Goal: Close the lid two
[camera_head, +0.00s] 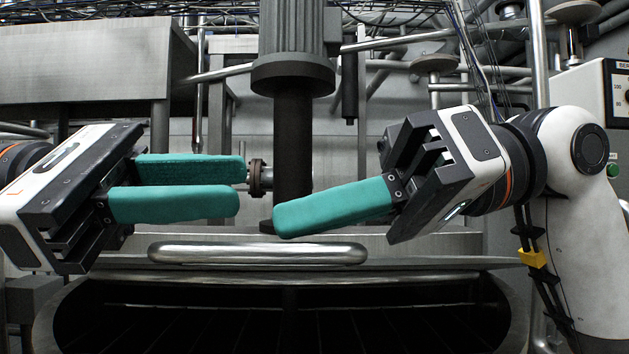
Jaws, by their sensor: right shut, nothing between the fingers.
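A round vessel with a metal rim (60,310) fills the bottom of the head view, and its mouth looks dark and open. A rounded metal bar handle (258,252) runs across behind the mouth. Flat metal (430,245) lies behind the handle; I cannot tell which part is lid two. My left gripper (239,186) has two teal fingers with a narrow gap between them, pointing right, above and behind the handle in the picture. My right gripper (278,222) points left and slightly down, its teal fingers together and empty. Its tip appears just above the handle, with no contact visible.
A dark motor and shaft (292,125) stand upright in the middle behind the grippers. Pipes cross the back, and a control box (615,110) is at the right edge.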

